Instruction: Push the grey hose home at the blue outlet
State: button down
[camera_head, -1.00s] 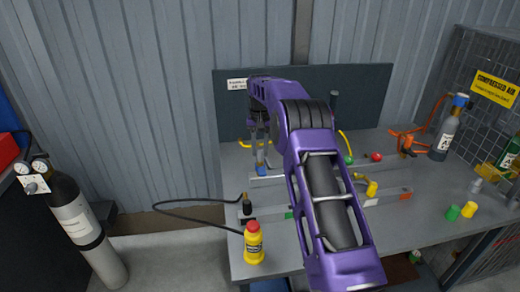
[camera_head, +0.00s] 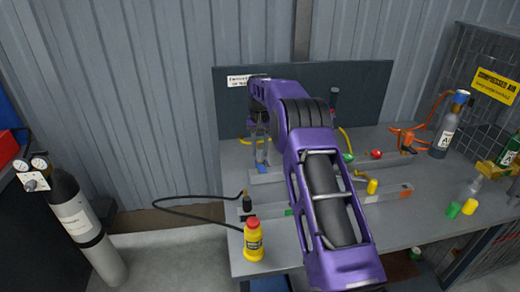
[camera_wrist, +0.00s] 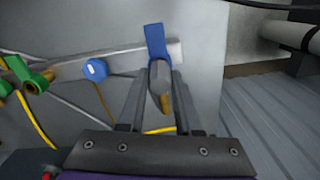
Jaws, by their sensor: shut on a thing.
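In the wrist view my gripper (camera_wrist: 159,88) is shut on a grey piece, which I take for the end of the grey hose (camera_wrist: 160,72). It lies between the two fingers, with a yellow-brown part below it. A blue lever (camera_wrist: 155,42) stands just beyond, at the end of a grey rail (camera_wrist: 120,62); I take it for the blue outlet's. The same blue part shows in the head view (camera_head: 261,168), below my gripper (camera_head: 260,140). Whether hose and outlet touch or are fully joined is hidden. My arm covers much of the bench.
A blue knob (camera_wrist: 95,69) and green handles (camera_wrist: 32,80) with yellow tubes sit left in the wrist view. A labelled grey cylinder (camera_head: 447,130) stands right.

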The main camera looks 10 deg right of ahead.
jog(key=c, duration=0.5)
grip_release()
jog(key=shift+f, duration=0.1)
